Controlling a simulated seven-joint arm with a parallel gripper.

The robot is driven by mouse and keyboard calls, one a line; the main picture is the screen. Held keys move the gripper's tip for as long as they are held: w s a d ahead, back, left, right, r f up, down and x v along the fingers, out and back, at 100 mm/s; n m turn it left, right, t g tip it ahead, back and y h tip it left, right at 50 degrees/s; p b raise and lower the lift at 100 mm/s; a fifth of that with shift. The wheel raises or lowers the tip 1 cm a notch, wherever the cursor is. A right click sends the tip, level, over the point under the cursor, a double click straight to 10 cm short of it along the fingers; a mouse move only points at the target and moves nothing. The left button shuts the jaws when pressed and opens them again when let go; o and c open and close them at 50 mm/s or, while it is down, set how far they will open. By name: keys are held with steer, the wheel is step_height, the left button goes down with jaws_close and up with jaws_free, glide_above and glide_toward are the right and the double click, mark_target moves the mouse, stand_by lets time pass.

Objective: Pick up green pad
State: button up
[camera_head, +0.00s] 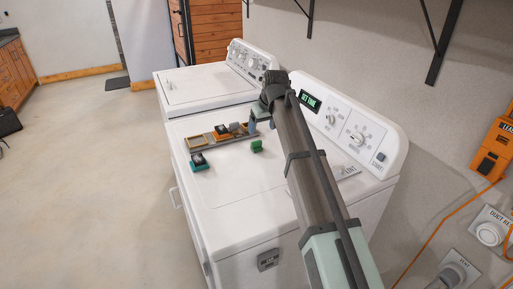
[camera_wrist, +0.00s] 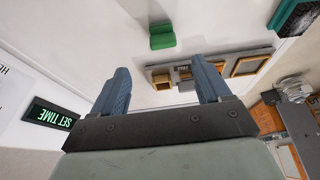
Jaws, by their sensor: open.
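The green pad (camera_head: 257,146) is a small green block on the white top of the nearer machine, right of a low tray. It also shows in the wrist view (camera_wrist: 162,37), above and between my fingers. My gripper (camera_head: 262,118) is over the back part of that machine top, behind the pad in the head view. In the wrist view my gripper (camera_wrist: 160,88) has its two blue-grey fingers wide apart with nothing between them. The pad is apart from both fingers.
A tray (camera_head: 190,145) with several small items sits left of the pad; a teal-based block (camera_head: 199,162) lies before it. The control panel (camera_head: 350,125) rises behind. A second white machine (camera_head: 205,85) stands beyond. The front of the machine top is clear.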

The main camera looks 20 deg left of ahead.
mark_target(256, 141)
steer(key=shift+a+x, duration=0.1)
steer(key=shift+x, duration=2.45)
steer(key=shift+a+x, duration=0.15)
steer(key=shift+x, duration=2.35)
steer(key=shift+s, duration=0.15)
steer(key=shift+c, duration=0.2)
steer(key=c, duration=1.1)
steer(key=shift+r, duration=0.15)
step_height(256, 141, up, 10)
steer(key=shift+f, duration=0.1)
steer(key=shift+c, duration=0.2)
